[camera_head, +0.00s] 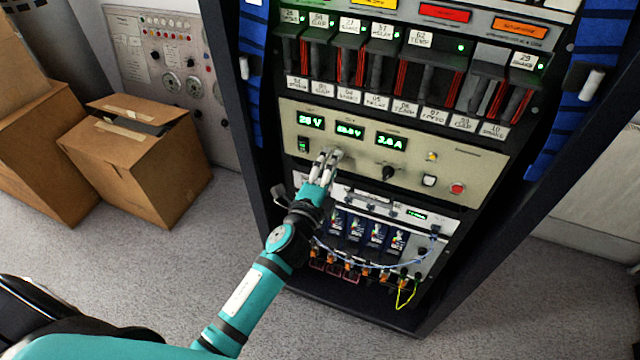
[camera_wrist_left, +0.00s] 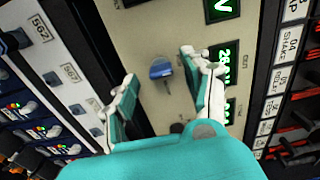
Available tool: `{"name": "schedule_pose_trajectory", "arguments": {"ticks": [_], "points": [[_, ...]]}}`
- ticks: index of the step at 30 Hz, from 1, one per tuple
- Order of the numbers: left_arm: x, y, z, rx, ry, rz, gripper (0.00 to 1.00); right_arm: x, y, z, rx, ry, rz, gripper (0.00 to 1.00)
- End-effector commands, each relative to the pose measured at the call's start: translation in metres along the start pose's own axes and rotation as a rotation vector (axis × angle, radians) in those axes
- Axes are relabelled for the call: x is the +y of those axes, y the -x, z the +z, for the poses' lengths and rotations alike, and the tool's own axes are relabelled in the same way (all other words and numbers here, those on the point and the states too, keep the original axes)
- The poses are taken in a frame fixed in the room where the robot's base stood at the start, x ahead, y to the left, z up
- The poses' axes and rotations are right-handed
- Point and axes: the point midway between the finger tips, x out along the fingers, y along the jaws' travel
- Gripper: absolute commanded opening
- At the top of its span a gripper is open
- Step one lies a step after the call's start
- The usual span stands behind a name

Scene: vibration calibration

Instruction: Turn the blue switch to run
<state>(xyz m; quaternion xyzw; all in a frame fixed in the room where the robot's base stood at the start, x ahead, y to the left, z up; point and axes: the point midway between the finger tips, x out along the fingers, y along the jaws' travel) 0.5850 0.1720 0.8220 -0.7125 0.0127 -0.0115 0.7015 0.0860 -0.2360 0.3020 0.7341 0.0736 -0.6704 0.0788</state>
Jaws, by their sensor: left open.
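The blue switch (camera_wrist_left: 160,69) shows in the left wrist view as a small blue knob on the beige panel (camera_wrist_left: 135,40). It lies between my left gripper's two fingers, a little beyond their tips, with a visible gap on both sides. My left gripper (camera_wrist_left: 163,90) is open and empty. In the head view my left gripper (camera_head: 324,160) is in front of the same beige panel (camera_head: 460,165), below the green displays, and it hides the blue switch there. Any run label cannot be read. My right gripper is not in view.
The panel has green displays (camera_head: 391,140), a black knob (camera_head: 388,174) and a red button (camera_head: 457,188). Labelled modules (camera_head: 375,70) sit above, and blue units with cables (camera_head: 375,237) below. Cardboard boxes (camera_head: 135,160) stand on the floor to the left.

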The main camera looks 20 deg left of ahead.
Motion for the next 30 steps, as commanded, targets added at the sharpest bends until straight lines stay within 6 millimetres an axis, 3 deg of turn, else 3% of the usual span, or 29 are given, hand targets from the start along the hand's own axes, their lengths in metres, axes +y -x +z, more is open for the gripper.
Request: {"name": "schedule_pose_trajectory", "arguments": {"ticks": [9, 15, 30], "points": [[0.002, 0.069, 0.0, -0.001, 0.001, 0.004, 0.5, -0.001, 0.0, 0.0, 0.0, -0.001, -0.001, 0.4], [0.001, 0.096, 0.0, -0.001, 0.002, 0.002, 0.5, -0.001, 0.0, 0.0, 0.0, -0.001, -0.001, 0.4], [0.0, 0.103, 0.0, 0.0, 0.0, 0.001, 0.5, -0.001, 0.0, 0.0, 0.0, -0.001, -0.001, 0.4]]}}
